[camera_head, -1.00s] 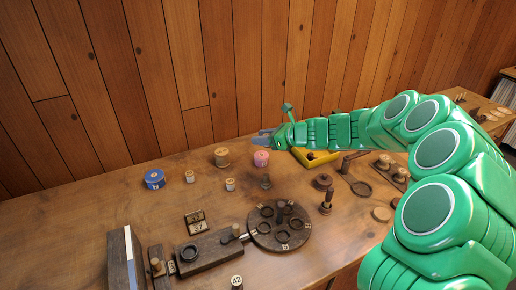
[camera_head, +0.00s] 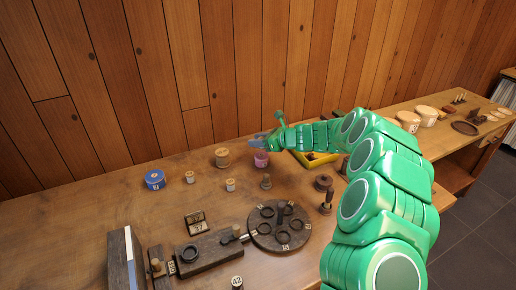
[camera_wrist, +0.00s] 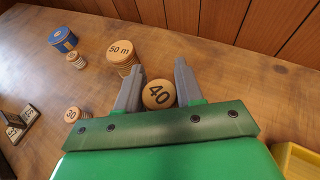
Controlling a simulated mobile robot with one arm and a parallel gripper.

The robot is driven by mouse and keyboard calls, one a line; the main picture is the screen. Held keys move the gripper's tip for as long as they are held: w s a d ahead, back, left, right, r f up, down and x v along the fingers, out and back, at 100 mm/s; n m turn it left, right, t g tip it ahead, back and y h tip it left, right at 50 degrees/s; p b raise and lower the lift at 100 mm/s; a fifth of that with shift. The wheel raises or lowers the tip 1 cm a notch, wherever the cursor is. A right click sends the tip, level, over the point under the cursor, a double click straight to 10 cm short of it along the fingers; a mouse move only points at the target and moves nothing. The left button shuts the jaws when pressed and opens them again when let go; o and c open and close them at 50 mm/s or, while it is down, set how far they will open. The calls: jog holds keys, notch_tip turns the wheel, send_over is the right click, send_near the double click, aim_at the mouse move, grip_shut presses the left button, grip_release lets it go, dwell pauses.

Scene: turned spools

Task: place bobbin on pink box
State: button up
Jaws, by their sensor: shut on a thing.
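My gripper (camera_head: 261,142) is at the back of the bench, just over the pink box (camera_head: 261,160), whose top it partly hides in the head view. In the wrist view my gripper (camera_wrist: 157,88) is shut on a bobbin with a round wooden end marked 40 (camera_wrist: 158,95). The bobbin itself cannot be made out in the head view. The pink box does not show in the wrist view. I cannot tell whether the bobbin touches the box.
A 50 m spool (camera_head: 222,157), a small bobbin (camera_head: 190,177), a bobbin marked 30 (camera_wrist: 73,115) and a blue tin (camera_head: 155,180) stand to the left. A yellow tray (camera_wrist: 292,160) lies at right. A dark turntable (camera_head: 279,227) is in front.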

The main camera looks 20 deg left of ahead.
aim_at(258, 154)
jog(key=shift+w+a+f, duration=0.2)
jog(key=shift+w+f, duration=0.15)
jog(key=shift+f, duration=1.65)
jog(key=shift+f, duration=0.1)
jog(key=o, duration=1)
jog(key=v, duration=1.2)
